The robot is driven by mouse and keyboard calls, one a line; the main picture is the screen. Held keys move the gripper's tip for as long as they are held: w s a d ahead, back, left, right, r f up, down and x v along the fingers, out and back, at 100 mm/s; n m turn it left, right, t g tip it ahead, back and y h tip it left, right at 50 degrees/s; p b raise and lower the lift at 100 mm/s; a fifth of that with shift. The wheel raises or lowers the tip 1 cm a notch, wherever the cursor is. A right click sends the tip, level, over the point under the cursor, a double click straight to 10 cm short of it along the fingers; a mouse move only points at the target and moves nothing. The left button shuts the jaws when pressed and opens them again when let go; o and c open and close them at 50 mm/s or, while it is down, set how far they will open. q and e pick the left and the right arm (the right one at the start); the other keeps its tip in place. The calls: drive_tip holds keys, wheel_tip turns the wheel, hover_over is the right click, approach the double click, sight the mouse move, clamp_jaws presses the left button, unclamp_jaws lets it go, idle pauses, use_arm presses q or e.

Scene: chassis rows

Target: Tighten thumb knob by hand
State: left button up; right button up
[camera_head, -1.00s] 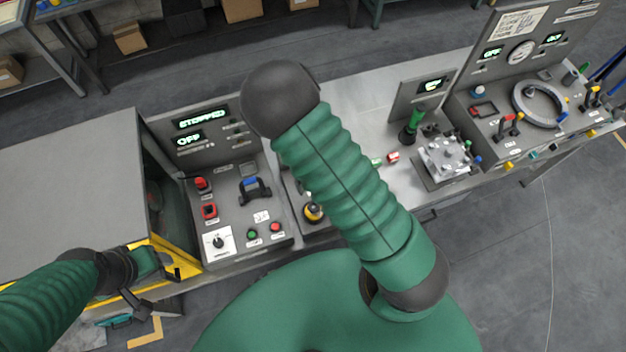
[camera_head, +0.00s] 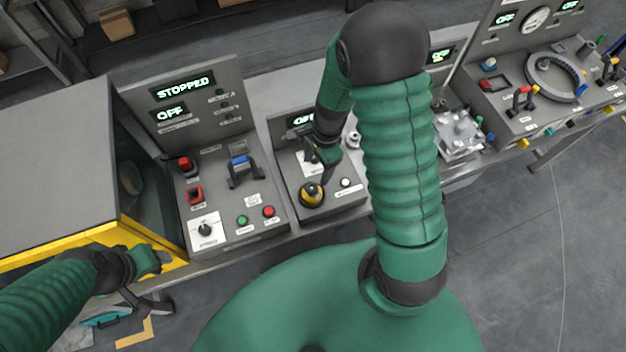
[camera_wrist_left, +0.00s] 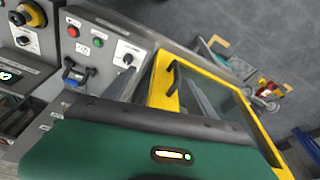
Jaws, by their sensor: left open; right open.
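My right gripper (camera_head: 308,158) is open and empty above the small middle panel (camera_head: 352,200), its fingers spread and pointing down. A white plate shows partly behind the fingers. A small silver round part (camera_head: 353,139) is right of the gripper, partly beside my forearm; I cannot tell for sure which part is the thumb knob. My left gripper (camera_head: 163,283) is open at the lower left, by the yellow-edged door (camera_head: 70,250). My own green arm shell fills the bottom of the left wrist view.
The left panel reads STOPPED and OFF, with a blue-topped lever (camera_head: 240,163), a rotary switch (camera_head: 205,231) and green and red buttons. A silver fixture (camera_head: 460,135) and a grey ring (camera_head: 555,77) stand farther right. My right forearm hides part of the bench.

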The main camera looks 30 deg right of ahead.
sight(312, 187)
drive_tip(key=f, duration=0.3)
drive_tip(key=a+f, duration=0.1)
drive_tip(key=f, duration=0.6)
drive_tip(key=shift+a+f+p, duration=0.15)
drive_tip(key=shift+f+p, duration=0.1)
drive_tip(key=shift+p, duration=0.15)
drive_tip(key=shift+w, duration=0.1)
drive_tip(key=shift+c, duration=0.4)
